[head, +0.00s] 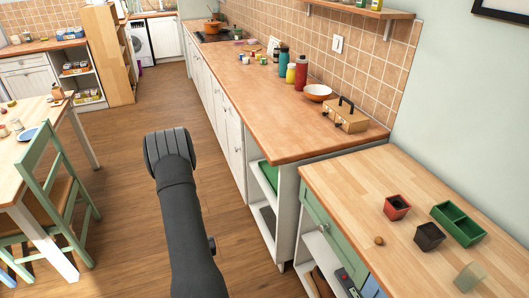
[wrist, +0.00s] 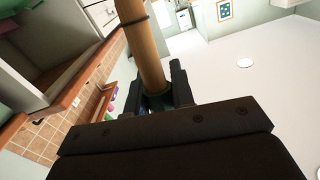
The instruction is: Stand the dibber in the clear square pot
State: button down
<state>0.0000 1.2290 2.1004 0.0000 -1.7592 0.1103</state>
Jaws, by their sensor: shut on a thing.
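The dibber (wrist: 142,45) is a light wooden rod with a thin dark band, seen in the wrist view. My gripper (wrist: 158,98) is shut on it, and the rod runs out past the fingers to the top edge of the picture. Its far end is cut off. The clear square pot (head: 469,277) is a small see-through greenish pot on the wooden worktop, at the lower right of the head view. My gripper and the dibber cannot be made out in the head view. The pot does not show in the wrist view.
On the same worktop are a red square pot (head: 397,207), a dark square pot (head: 429,236), a green divided tray (head: 458,224) and a small brown round thing (head: 379,241). A longer counter (head: 265,92) with bottles and a wooden box (head: 345,116) stands behind.

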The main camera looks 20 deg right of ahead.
jog(key=shift+d, duration=0.1)
jog(key=s+d+r+m+g+h, duration=0.15)
jog(key=d+r+h, duration=0.3)
jog(key=d, duration=0.75)
jog(key=s+d+r+m+g+h, duration=0.1)
jog(key=s+d+r+m+h, duration=0.3)
jog(key=d, duration=0.9)
jog(key=w+d+r+m+g+h, duration=0.1)
jog(key=d+r+m+g+h, duration=0.15)
jog(key=d+r, duration=0.65)
jog(key=s+d+r+m+g+h, duration=0.3)
jog(key=s+d+r+g, duration=0.15)
jog(key=s+d, duration=0.85)
jog(key=s+d+r+m+g+h, duration=0.25)
jog(key=s+d+r+g, duration=0.2)
jog(key=s+d, duration=0.9)
jog(key=s+a+r+m+g, duration=0.1)
jog(key=s+r+m+g, duration=0.3)
jog(key=s, duration=1)
jog(key=s+r+m+g, duration=0.15)
jog(key=s+r, duration=0.35)
jog(key=s, duration=0.8)
jog(key=w+d+f, duration=0.5)
jog(key=w+f, duration=0.4)
jog(key=f, duration=0.1)
jog(key=shift+w+f+n+g, duration=0.2)
jog(key=shift+w+n+g, duration=0.15)
jog(key=shift+n+g, duration=0.1)
